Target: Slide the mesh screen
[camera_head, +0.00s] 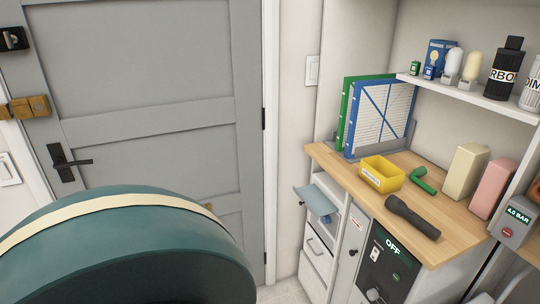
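A flat blue-framed panel (386,114) with a white, finely lined face and a blue diagonal stands upright at the back left of the wooden counter. It looks like a mesh screen. A similar green-framed panel (347,108) stands close behind it, mostly hidden. Both stand in a low grey holder (399,142). Neither of my grippers is in view.
On the wooden counter (452,232) are a yellow bin (382,173), a green bent pipe (423,181), a dark flashlight (411,217) and two blocks. A shelf (470,97) with bottles hangs above. A grey door (150,85) is left. A teal rounded shape blocks the lower left.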

